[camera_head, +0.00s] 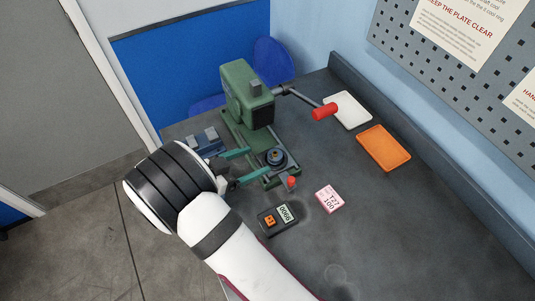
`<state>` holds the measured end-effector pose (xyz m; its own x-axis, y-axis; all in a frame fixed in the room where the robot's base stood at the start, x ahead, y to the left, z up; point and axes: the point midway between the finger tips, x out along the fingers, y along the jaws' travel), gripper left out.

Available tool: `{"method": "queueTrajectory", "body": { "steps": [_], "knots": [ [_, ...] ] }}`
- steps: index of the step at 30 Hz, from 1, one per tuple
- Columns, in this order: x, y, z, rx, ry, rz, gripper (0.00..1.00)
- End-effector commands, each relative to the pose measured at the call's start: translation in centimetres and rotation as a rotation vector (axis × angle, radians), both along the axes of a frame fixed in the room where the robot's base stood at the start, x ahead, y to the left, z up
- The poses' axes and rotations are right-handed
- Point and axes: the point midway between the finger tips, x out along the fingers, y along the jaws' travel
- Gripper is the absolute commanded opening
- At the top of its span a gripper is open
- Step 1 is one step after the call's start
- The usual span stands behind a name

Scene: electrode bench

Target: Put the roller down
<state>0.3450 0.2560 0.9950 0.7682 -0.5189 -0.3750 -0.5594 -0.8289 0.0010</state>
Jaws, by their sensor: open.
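My gripper (259,162) is open, its two teal fingers spread and pointing right, low over the green machine's base. A dark round piece (276,157) with a lighter centre sits just past the fingertips; I cannot tell whether it is the roller or whether a finger touches it. The green machine (247,92) stands behind, with a crank arm ending in a red handle (325,111). Nothing clearly shows between the fingers, though the view there is small. No other piece can be made out surely as the roller.
A blue-grey holder (206,141) stands left of the machine, partly behind my gripper. A small red knob (291,182), a dark meter (278,219) and a pink label block (329,199) lie in front. White (348,109) and orange (384,147) trays lie right. The bench's right front is clear.

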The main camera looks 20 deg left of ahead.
Motion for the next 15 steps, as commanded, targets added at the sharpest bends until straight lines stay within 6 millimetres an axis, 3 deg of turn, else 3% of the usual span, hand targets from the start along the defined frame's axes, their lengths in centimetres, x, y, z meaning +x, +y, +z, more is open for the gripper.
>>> {"method": "queueTrajectory", "body": {
  "steps": [6,11,13,15],
  "knots": [
    [-3.4,2.3,1.7,0.000,0.000,0.001,0.81],
    [-4.0,2.7,1.9,0.000,0.000,0.000,0.81],
    [-3.8,2.1,2.2,-0.007,0.015,-0.016,0.81],
    [-3.1,-0.5,3.6,-0.029,0.089,-0.081,0.81]
  ]
}}
